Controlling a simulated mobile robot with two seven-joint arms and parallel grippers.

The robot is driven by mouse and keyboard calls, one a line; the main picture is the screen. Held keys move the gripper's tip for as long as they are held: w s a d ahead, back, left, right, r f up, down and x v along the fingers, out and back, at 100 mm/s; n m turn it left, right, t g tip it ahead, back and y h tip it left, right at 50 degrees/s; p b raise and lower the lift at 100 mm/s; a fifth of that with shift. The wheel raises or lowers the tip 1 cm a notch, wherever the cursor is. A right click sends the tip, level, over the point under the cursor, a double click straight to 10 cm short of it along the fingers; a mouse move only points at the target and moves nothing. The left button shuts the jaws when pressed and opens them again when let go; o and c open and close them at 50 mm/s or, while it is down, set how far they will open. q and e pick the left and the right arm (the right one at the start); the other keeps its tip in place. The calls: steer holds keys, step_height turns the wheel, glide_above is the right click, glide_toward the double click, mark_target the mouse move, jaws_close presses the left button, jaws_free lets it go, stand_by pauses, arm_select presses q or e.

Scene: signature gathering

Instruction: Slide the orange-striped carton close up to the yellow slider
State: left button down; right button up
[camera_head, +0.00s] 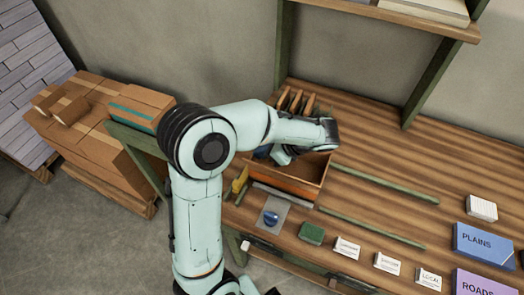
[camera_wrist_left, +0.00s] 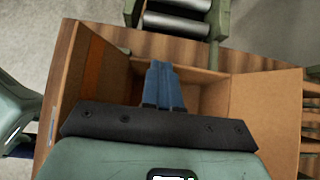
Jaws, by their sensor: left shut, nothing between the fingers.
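The orange-striped carton (camera_head: 292,186) is open-topped and stands on the wooden bench, with its orange band along the near side. In the left wrist view, the carton's brown wall (camera_wrist_left: 262,98) and other walls surround my fingers. The yellow slider (camera_head: 240,180) is a small upright piece just left of the carton, with little space between them. My left gripper (camera_head: 266,153) is shut and empty, reaching down into the carton's opening; its blue fingers also show in the left wrist view (camera_wrist_left: 162,85). The arm hides part of the carton. My right gripper is out of view.
Green rails (camera_head: 385,185) run rightward from the carton. A grey pad with a blue knob (camera_head: 271,217), a green block (camera_head: 311,233) and white label cards (camera_head: 347,248) line the near edge. Upright dividers (camera_head: 295,101) stand behind. A teal-striped box (camera_head: 140,108) is off left.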

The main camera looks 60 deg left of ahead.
arm_select(q)
steer(key=p+v, duration=0.1)
steer(key=v, duration=1.2)
steer(key=shift+p, duration=0.4)
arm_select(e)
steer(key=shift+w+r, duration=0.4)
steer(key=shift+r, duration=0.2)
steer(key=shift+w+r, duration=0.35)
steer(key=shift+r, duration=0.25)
arm_select(q)
steer(key=shift+s+f, duration=0.1)
